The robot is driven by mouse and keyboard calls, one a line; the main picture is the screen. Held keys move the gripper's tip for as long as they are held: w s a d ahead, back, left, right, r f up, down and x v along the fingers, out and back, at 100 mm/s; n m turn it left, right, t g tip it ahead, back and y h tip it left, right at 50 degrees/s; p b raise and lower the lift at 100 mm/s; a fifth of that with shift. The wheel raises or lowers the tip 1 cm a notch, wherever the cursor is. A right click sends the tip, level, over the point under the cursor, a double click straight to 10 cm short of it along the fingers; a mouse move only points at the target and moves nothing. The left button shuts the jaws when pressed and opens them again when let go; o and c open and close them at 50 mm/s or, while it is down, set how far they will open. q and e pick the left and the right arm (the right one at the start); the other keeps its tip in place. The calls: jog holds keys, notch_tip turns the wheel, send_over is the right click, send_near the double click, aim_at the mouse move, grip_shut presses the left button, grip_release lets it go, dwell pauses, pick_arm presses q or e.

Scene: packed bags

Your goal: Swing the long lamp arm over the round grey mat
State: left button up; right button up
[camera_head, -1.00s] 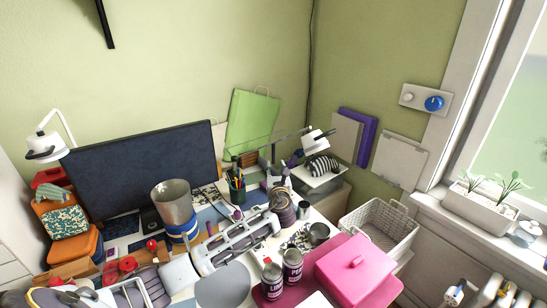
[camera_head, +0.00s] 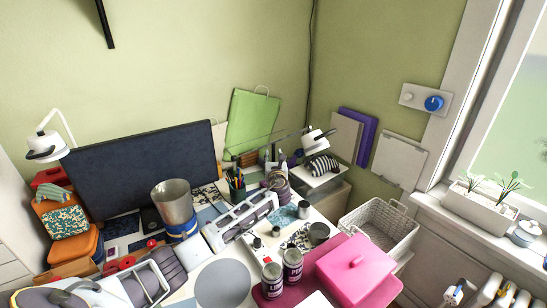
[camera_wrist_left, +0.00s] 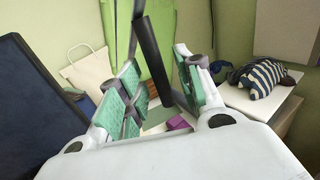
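The long lamp arm (camera_head: 275,143) is a thin dark bar that runs along the back of the desk to a white lamp head (camera_head: 316,140). The round grey mat (camera_head: 222,284) lies on the front of the desk, clear of the lamp. My left gripper (camera_head: 279,160) is reached out to the back, just under the lamp arm. In the left wrist view its green-padded fingers (camera_wrist_left: 161,90) are apart, with a dark bar (camera_wrist_left: 151,58), probably the lamp arm, showing between and beyond them. Contact cannot be seen. My right gripper is not in view.
A pen cup (camera_head: 237,188) and a metal bin (camera_head: 174,202) stand left of my left forearm. Tins (camera_head: 292,265) and a pink box (camera_head: 355,268) are at the front right. A striped toy (camera_head: 319,165) sits under the lamp head.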

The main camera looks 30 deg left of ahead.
pick_arm(q)
jog(key=shift+w+a, duration=0.35)
jog(key=shift+w, duration=0.15)
grip_shut()
